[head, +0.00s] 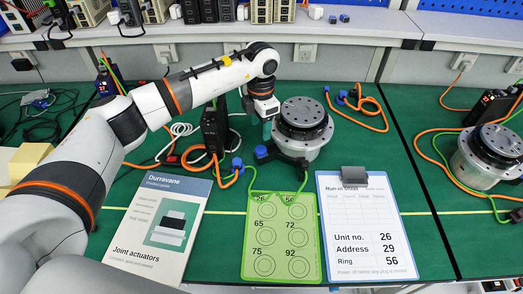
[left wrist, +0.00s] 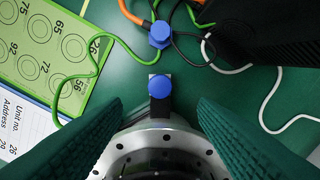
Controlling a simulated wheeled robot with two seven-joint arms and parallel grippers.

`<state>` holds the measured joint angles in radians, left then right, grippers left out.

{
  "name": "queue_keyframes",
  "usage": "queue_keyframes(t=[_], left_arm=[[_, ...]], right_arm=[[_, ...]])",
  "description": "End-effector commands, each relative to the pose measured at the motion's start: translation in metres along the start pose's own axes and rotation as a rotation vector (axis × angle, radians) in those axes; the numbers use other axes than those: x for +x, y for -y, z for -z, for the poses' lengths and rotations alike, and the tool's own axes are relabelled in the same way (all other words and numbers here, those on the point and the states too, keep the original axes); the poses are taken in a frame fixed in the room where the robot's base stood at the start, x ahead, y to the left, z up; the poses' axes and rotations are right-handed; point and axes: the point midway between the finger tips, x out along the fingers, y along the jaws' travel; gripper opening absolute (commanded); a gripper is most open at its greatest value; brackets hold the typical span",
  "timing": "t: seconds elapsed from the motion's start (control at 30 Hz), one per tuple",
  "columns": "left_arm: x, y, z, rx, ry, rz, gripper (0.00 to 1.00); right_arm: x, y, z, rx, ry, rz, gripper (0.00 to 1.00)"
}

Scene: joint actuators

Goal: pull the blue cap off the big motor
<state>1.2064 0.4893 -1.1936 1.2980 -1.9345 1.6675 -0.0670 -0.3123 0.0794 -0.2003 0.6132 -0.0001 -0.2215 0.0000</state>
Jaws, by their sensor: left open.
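My left gripper (head: 267,128) is open, with green fingers beside the motor's left side. In the left wrist view its fingers (left wrist: 160,106) are wide apart and empty. My right gripper is not in view.
A blue-topped plug (head: 237,162) with cables lies left of the cap. The green card (head: 282,268), clipboard (head: 370,268) and booklet (head: 135,262) lie in front. Another motor (head: 490,150) stands at right. Orange cable (head: 360,125) loops behind.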

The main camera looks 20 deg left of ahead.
Motion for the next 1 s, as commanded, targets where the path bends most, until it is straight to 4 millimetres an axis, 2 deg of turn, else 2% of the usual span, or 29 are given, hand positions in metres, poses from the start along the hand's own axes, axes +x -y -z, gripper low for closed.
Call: queue_keyframes(t=[0.23,0.6,0.73,1.0], left_arm=[[0.028,-0.001,0.000,0.000,0.002,-0.001,0.54],[0.079,0.000,0.000,0.000,0.001,0.000,0.54],[0.086,0.000,0.000,0.000,0.001,0.000,0.54],[0.086,0.000,0.000,0.000,0.000,-0.001,0.54]], right_arm=[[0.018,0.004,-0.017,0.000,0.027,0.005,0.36],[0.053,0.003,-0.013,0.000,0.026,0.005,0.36],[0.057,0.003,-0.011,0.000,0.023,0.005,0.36],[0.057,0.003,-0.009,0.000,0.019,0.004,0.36]])
